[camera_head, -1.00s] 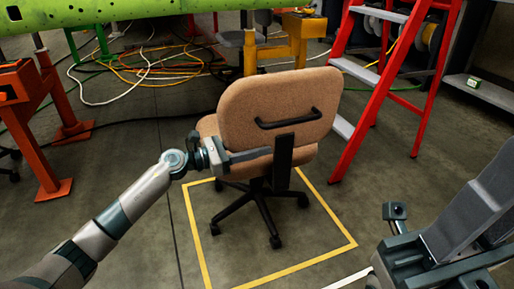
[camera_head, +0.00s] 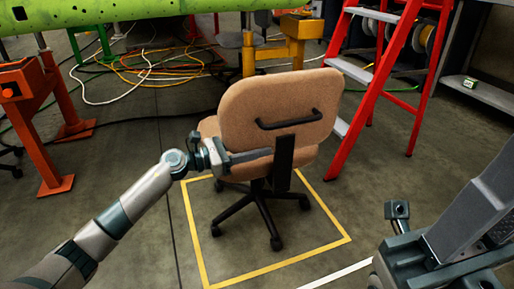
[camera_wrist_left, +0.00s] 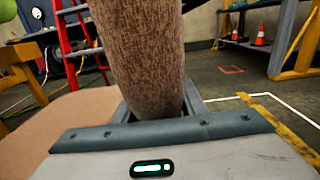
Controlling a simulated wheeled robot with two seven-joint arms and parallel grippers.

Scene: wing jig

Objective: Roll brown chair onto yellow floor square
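The brown chair (camera_head: 270,100) stands upright with its back towards me, on a black wheeled base. The wheels I can see lie inside the yellow floor square (camera_head: 268,269), towards its far part; bare floor shows in the near part. My left gripper (camera_head: 247,157) is at the lower left of the chair's backrest, one finger along its rear face. In the left wrist view the backrest edge (camera_wrist_left: 145,60) fills the gap between the fingers, and the gripper looks shut on it. My right gripper (camera_head: 478,205) is at the lower right, away from the chair; its opening is unclear.
A red stepladder (camera_head: 385,85) stands close to the right of the chair. An orange stand (camera_head: 45,120) is at the left, a yellow stand (camera_head: 285,45) behind the chair. Cables (camera_head: 150,68) lie on the floor at the back. The near floor is clear.

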